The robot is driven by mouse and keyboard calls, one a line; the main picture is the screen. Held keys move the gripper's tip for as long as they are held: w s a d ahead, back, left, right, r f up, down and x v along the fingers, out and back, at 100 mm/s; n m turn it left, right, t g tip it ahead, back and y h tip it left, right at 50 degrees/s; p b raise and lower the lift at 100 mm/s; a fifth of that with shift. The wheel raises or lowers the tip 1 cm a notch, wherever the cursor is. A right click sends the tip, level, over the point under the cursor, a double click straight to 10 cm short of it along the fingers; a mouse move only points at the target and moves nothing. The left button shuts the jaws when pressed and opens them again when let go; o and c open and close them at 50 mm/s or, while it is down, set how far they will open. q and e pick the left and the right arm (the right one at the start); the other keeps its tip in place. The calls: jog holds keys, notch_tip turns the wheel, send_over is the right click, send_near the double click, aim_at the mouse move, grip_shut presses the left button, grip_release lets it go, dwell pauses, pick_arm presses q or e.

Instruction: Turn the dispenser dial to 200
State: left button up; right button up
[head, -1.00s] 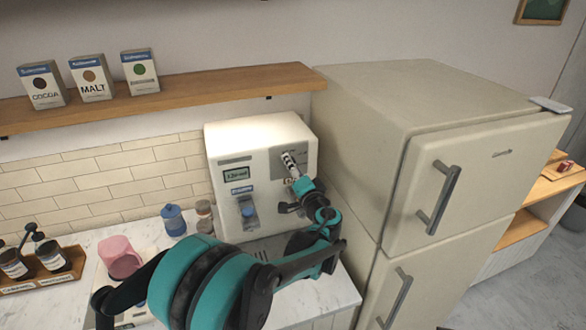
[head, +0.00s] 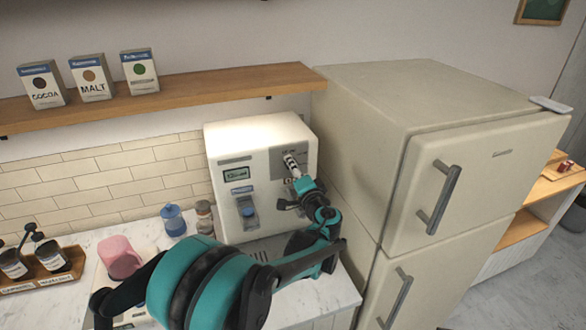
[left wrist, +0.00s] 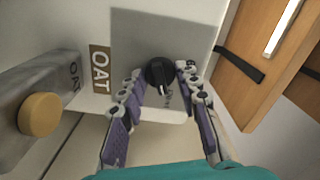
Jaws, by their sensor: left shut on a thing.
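The dispenser (head: 235,155) is a cream box on the counter with a small display (head: 236,170), whose digits are too blurred to read surely now. The dial (left wrist: 158,75) is a black round knob with a pointer on the dispenser's front, beside an OAT label (left wrist: 100,68) in the left wrist view. My left gripper (head: 291,164) is at the upper right of the dispenser's front. In the left wrist view its two fingers (left wrist: 160,79) sit either side of the dial, shut on it. In the head view the gripper hides the dial. My right gripper is not in view.
A tall cream fridge (head: 430,95) stands close to the dispenser's right. A wooden shelf (head: 200,93) with several boxes runs above.

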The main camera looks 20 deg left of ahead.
pick_arm(q)
jog(key=m, duration=0.5)
jog(key=shift+b, duration=0.35)
jog(key=m, duration=0.5)
jog(key=shift+m, duration=0.3)
jog(key=o, duration=1.2)
jog(key=shift+c, duration=0.2)
jog(key=v, duration=1.2)
